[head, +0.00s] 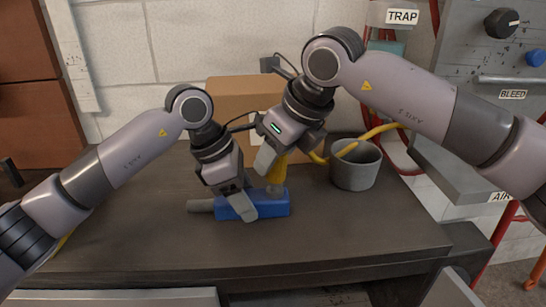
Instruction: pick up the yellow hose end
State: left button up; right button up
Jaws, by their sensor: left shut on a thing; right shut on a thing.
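The yellow hose end (278,170) is upright just above the grey fitting on the right part of the blue tool (272,208). I cannot tell whether it touches that fitting. My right gripper (270,161) is shut on the yellow hose end from above and hides its upper part. The blue tool, with a grey nozzle at its left, lies on the dark bench. My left gripper (238,203) is shut on the blue tool, with a finger across its near side.
The yellow hose (378,131) runs off to the right, passing by a grey cup (355,168). A cardboard box (235,95) stands behind the grippers. A grey panel (458,65) is at the right. The bench front (180,250) is clear.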

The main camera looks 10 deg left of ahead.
jog(key=shift+s+d+f+t+y, duration=0.15)
jog(key=shift+d+t+y, duration=0.15)
jog(key=shift+y, duration=0.2)
jog(key=shift+s+d+t+y, duration=0.15)
jog(key=shift+d+t+y, duration=0.15)
jog(key=shift+y, duration=0.2)
notch_tip(320, 180, up, 6)
jog(key=s+d, duration=0.1)
jog(key=d, duration=0.1)
pick_arm(q)
jog(key=shift+d, duration=0.1)
pick_arm(e)
jog(key=shift+s+d+r+g+h, duration=0.55)
jog(key=shift+s+d, duration=2.3)
jog(key=shift+d, duration=1.3)
jog(key=shift+s+d+r+g+h, duration=0.3)
jog(key=shift+s+d+h, duration=0.45)
jog(key=shift+s+d, duration=2.75)
jog(key=shift+w+d+r, duration=0.2)
jog(key=shift+d+r, duration=0.05)
jog(key=shift+r, duration=0.6)
jog(key=shift+w+d+r, duration=0.15)
jog(key=shift+d+r, duration=0.1)
jog(key=shift+r, duration=0.65)
jog(key=shift+w+d+r, duration=0.2)
jog(key=shift+d+r, duration=0.05)
jog(key=shift+r, duration=0.6)
pick_arm(q)
jog(key=o, duration=1.4)
